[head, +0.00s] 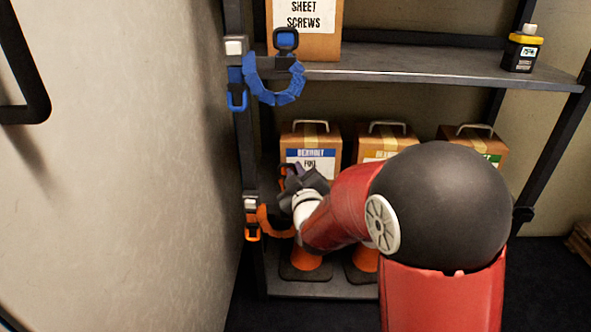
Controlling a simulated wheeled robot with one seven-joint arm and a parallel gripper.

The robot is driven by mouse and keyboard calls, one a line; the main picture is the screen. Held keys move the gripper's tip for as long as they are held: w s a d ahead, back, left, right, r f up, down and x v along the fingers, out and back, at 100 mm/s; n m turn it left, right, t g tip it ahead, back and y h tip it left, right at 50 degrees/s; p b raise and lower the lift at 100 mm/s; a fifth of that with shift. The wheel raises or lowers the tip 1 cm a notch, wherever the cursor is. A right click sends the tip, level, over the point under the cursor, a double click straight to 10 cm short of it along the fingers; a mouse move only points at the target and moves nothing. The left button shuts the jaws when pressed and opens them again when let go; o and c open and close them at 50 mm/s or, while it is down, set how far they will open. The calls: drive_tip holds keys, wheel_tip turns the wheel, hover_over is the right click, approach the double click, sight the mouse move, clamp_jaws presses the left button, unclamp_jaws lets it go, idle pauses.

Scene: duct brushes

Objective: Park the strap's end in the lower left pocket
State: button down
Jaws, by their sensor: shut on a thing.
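My gripper (301,180) is at the left part of the middle shelf bay, in front of the leftmost cardboard box. It is shut on the end of the orange strap; a small orange piece of that end (284,170) shows beside the dark fingers. The orange strap (274,223) hangs in a curve from the left shelf post to behind my wrist, where part of it is hidden. A pale block (251,204) and an orange loop (252,233) sit on the post at its other end. I cannot tell which part is the lower left pocket.
A blue strap (275,95) hangs higher on the same post, its buckle (286,40) before a screws box (306,25). Handled boxes (388,137) stand behind my arm. Orange cones (304,267) stand below. A black-yellow bottle (522,48) is upper right. A pale wall panel (125,150) bounds the left.

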wheel_tip(320, 180, down, 6)
drive_tip(key=b, duration=0.5)
drive_tip(key=shift+r, duration=0.2)
drive_tip(key=shift+s+b, duration=0.15)
drive_tip(key=shift+b, duration=0.65)
idle(1.3)
drive_tip(key=shift+f+b, duration=1.45)
drive_tip(key=shift+b, duration=0.35)
drive_tip(key=c, duration=1.3)
unclamp_jaws()
drive_tip(key=shift+v, duration=3.9)
drive_tip(key=shift+r, duration=0.15)
